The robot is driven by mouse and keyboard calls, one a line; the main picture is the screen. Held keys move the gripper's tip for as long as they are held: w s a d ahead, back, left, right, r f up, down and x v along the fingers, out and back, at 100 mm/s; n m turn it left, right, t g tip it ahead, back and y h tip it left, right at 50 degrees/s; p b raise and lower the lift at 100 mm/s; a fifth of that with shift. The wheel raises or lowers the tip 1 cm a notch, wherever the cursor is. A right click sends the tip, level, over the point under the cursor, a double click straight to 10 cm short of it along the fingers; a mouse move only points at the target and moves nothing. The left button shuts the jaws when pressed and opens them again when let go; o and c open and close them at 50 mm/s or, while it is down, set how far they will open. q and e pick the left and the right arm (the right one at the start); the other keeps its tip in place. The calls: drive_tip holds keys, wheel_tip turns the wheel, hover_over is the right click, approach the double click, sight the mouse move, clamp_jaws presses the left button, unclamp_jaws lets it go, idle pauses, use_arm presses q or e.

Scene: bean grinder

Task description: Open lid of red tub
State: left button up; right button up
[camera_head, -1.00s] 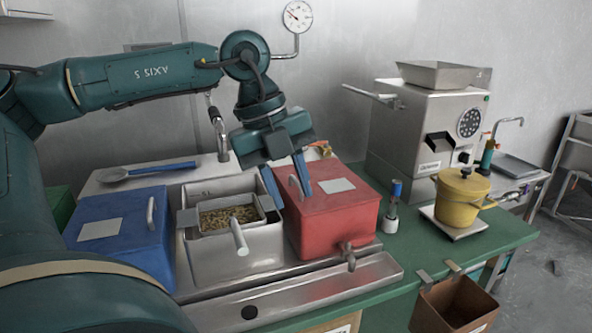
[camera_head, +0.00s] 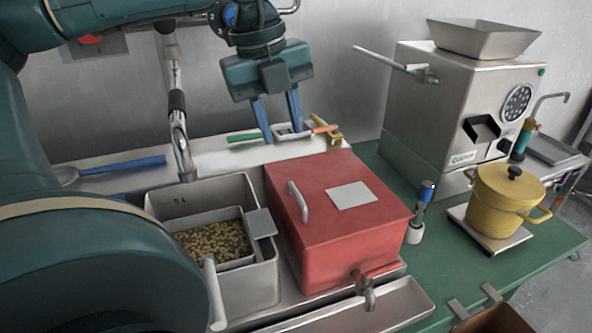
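The red tub (camera_head: 352,253) stands on the metal sink unit with its lid (camera_head: 330,182) flat and shut on top. The lid has a metal bar handle (camera_head: 298,201) near its left edge and a pale label. My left gripper (camera_head: 280,118) appears behind the tub in the head view, with its two blue fingers apart and pointing down. It is empty and clear of the handle. My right gripper is not in view.
A steel basin (camera_head: 237,291) with a tray of beans (camera_head: 216,241) is left of the tub. A tap (camera_head: 182,145) stands behind it. A blue-capped bottle (camera_head: 419,214), yellow pot (camera_head: 495,205) and grinder (camera_head: 420,125) are to the right. Tools lie on the back ledge.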

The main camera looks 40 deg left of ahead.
sight(299, 196)
use_arm(q)
drive_tip(key=f, duration=0.4)
drive_tip(key=w+f, duration=0.1)
drive_tip(key=f, duration=0.3)
drive_tip(key=w+d+f, duration=0.1)
drive_tip(key=f, duration=0.3)
drive_tip(key=shift+w+f+p, duration=0.1)
drive_tip(key=shift+f+p, duration=0.25)
drive_tip(key=shift+f, duration=0.05)
clamp_jaws()
